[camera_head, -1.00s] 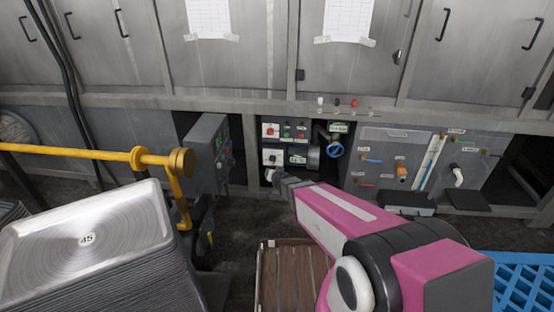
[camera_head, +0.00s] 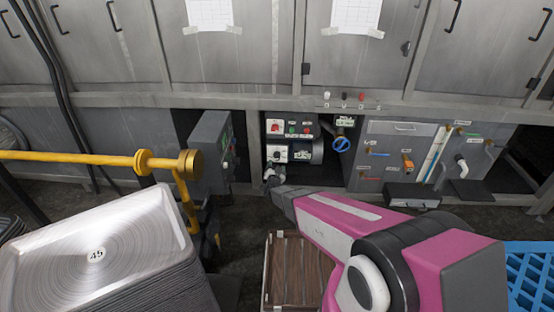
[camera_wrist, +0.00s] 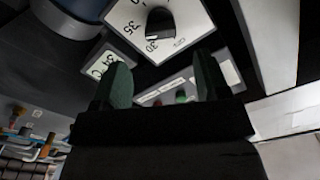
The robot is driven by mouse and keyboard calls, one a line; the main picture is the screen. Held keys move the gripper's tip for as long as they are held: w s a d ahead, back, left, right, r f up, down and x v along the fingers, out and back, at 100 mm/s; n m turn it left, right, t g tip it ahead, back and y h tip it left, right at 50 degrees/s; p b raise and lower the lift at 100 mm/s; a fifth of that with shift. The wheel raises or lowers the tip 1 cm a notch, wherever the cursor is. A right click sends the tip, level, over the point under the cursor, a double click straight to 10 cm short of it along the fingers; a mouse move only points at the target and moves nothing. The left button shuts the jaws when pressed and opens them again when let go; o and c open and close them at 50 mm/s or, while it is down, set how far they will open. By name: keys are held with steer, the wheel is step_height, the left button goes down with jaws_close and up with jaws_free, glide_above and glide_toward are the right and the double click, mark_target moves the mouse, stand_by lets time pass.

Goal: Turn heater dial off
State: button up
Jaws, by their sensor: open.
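The heater dial is a black knob (camera_wrist: 160,22) on a white plate printed with numbers such as 30 and 35. It is at the top middle of the wrist view. In the head view it is the small dark dial on the lower white plate (camera_head: 277,153) of the control panel. My gripper (camera_wrist: 162,82) is open, its two dark green fingers spread wide with nothing between them. The fingertips lie just below the dial in the wrist view and appear apart from it. In the head view my gripper (camera_head: 270,178) is just below the lower plate.
A plate with a red switch (camera_head: 276,127) sits above the dial. A grey control box (camera_head: 211,150) stands close on the left, beside a yellow rail (camera_head: 80,157). A blue valve wheel (camera_head: 340,145) is on the right. Stacked metal trays (camera_head: 110,250) stand at the front left.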

mark_target(277, 158)
steer(key=w, duration=0.7)
steer(key=shift+w+d, duration=0.1)
steer(key=shift+w, duration=0.1)
steer(key=c, duration=0.9)
